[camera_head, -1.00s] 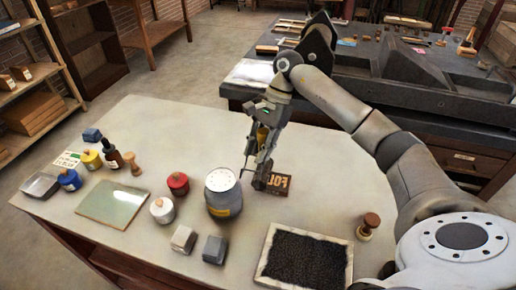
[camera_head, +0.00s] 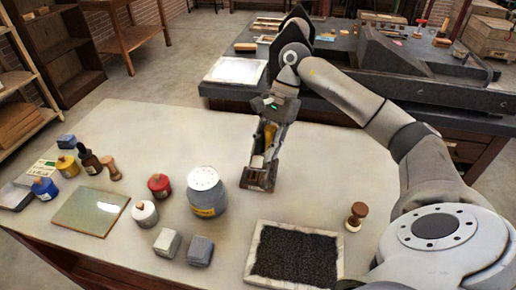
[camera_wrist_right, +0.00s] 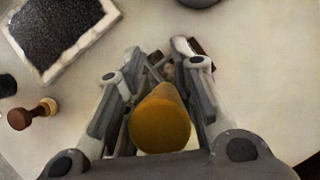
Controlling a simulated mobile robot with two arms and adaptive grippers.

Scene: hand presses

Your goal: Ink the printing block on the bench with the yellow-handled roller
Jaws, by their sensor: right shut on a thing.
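My right gripper (camera_head: 262,150) is shut on the yellow-handled roller (camera_head: 269,138), held with the handle upward. The handle also shows end-on in the right wrist view (camera_wrist_right: 160,120), between the fingers. The roller's dark lower end is down at the printing block (camera_head: 271,176), a small dark and brown block lying on the bench (camera_head: 325,180). Roller and gripper cover much of the block in the head view. I cannot tell whether the roller touches its face. My left gripper is not in view.
A grey jar (camera_head: 207,192) stands left of the block. A tray of black grains (camera_head: 252,272) and a wooden-handled stamp (camera_head: 356,217) lie toward the front right. Bottles, ink pots and a glass slab (camera_head: 90,211) occupy the left. The bench behind the jar is clear.

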